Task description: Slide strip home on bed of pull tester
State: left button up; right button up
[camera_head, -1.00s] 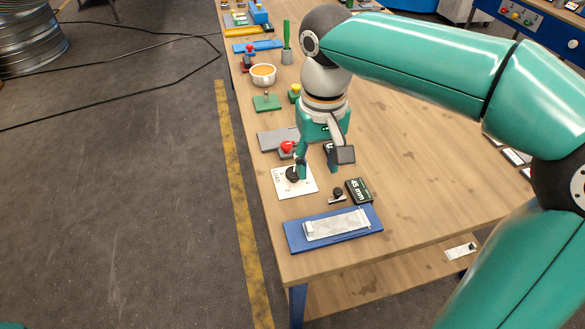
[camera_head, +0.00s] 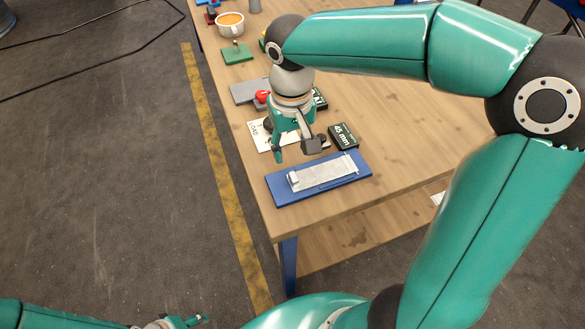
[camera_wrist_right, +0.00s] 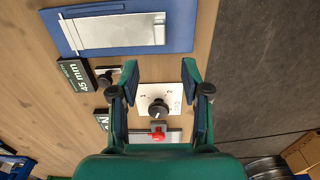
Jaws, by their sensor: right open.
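The blue bed (camera_head: 277,192) of the pull tester lies near the table's front corner. A pale silver strip (camera_head: 325,173) lies lengthwise on it, with a small raised block at its left end. In the right wrist view the bed (camera_wrist_right: 178,46) is at the top, with the strip (camera_wrist_right: 115,32) on it. My right gripper (camera_head: 295,153) is open and empty, fingers down, just behind the bed and apart from the strip. In the wrist view its fingers (camera_wrist_right: 160,68) are spread with nothing between them. My left gripper (camera_head: 188,321) shows only partly at the bottom left edge.
A white card with a black knob (camera_wrist_right: 158,108) and a red button (camera_wrist_right: 157,134) sit behind the bed. A dark "45 mm" block (camera_head: 343,136) and a small black-knobbed part (camera_wrist_right: 107,78) stand close to the bed. Bare tabletop lies right; the table edge is left.

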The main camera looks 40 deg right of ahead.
aim_at(290, 172)
notch_tip(290, 172, down, 8)
jog(key=shift+f, duration=0.15)
dwell(0.3)
grip_shut()
dwell(0.4)
jog(key=shift+w+a, duration=0.1)
jog(key=shift+a, duration=0.05)
jog(key=shift+w+a+r, duration=0.1)
jog(key=shift+w+a, duration=0.1)
jog(key=shift+a, duration=0.65)
jog(key=shift+w+a+r, duration=0.1)
jog(key=shift+w+a, duration=0.1)
jog(key=shift+a, duration=0.6)
jog(key=shift+w+a, duration=0.2)
jog(key=shift+a, duration=0.65)
jog(key=shift+r, duration=0.15)
